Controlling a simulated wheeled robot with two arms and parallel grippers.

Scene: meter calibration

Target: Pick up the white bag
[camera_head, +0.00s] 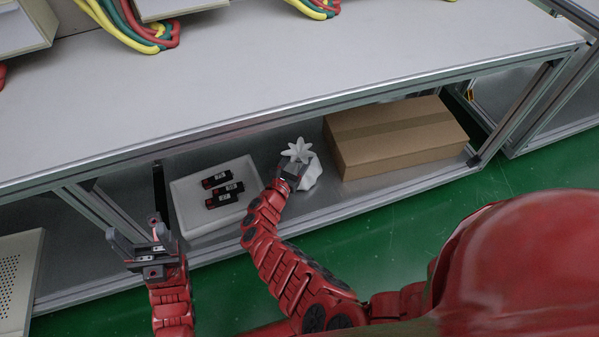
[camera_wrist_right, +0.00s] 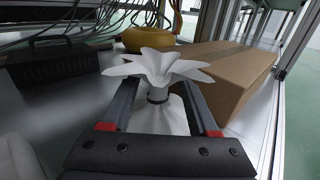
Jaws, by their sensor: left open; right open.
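The white bag (camera_head: 313,174) stands on the lower shelf (camera_head: 345,192), its neck tied and its top fanned out like petals. My right gripper (camera_head: 293,168) is at the bag's neck. In the right wrist view the bag (camera_wrist_right: 158,68) rises between the two open fingers (camera_wrist_right: 159,95), one on each side of the dark-banded neck. I cannot tell whether either finger touches it. My left gripper (camera_head: 144,243) is open and empty, in front of the shelf at the left.
A cardboard box (camera_head: 392,137) lies right of the bag. A white foam tray (camera_head: 190,225) with several black devices (camera_head: 220,187) is to the left. The grey tabletop (camera_head: 270,60) overhangs the shelf. A yellow round object (camera_wrist_right: 148,39) and a black case (camera_wrist_right: 50,62) are behind the bag.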

